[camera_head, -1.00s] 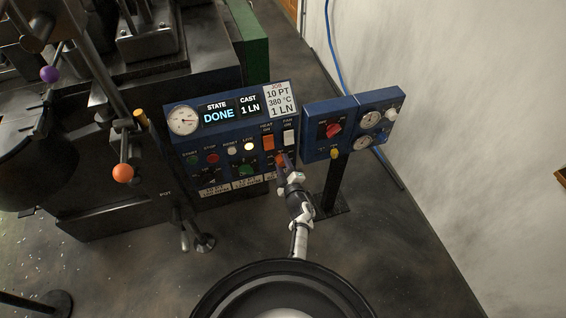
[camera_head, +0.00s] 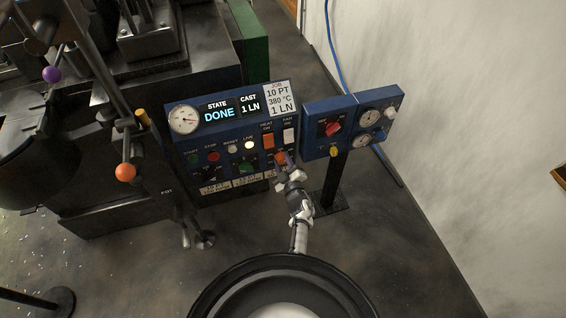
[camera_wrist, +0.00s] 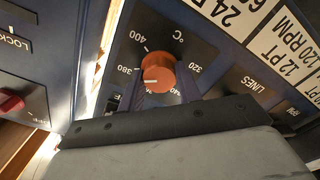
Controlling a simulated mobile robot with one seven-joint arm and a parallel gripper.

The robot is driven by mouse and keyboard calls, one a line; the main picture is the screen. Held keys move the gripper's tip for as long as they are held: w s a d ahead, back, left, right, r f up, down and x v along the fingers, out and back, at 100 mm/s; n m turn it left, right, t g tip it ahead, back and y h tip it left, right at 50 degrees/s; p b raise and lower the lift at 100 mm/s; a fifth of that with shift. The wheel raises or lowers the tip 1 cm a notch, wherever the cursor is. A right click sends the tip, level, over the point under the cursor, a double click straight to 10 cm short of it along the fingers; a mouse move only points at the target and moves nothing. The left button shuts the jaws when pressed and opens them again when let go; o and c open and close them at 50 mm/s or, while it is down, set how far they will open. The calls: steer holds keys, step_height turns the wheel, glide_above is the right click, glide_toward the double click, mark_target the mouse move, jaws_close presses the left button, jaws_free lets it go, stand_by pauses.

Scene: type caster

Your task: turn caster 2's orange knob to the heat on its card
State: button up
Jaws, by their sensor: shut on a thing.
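The blue caster panel (camera_head: 222,147) has an orange heat knob (camera_head: 280,158) at its lower right. In the wrist view the knob (camera_wrist: 160,68) is round, in a dial (camera_wrist: 185,48) marked 400, 380, 340 and 320 °C. Its white mark lies on its lower left side, pointing left near the 380 label. The job card (camera_head: 280,98) reads 10 PT, 380 °C, 1 LN. My gripper (camera_head: 282,160) is shut on the knob, one finger on each side; it also shows in the wrist view (camera_wrist: 160,88). The fingers hide the dial's lower left. No caster number is readable.
A smaller blue panel (camera_head: 314,142) with a red knob and gauges stands close on the right. The floor in front (camera_head: 390,245) is clear.

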steer(key=o, duration=1)
steer(key=v, duration=1.4)
steer(key=shift+p, duration=0.4)
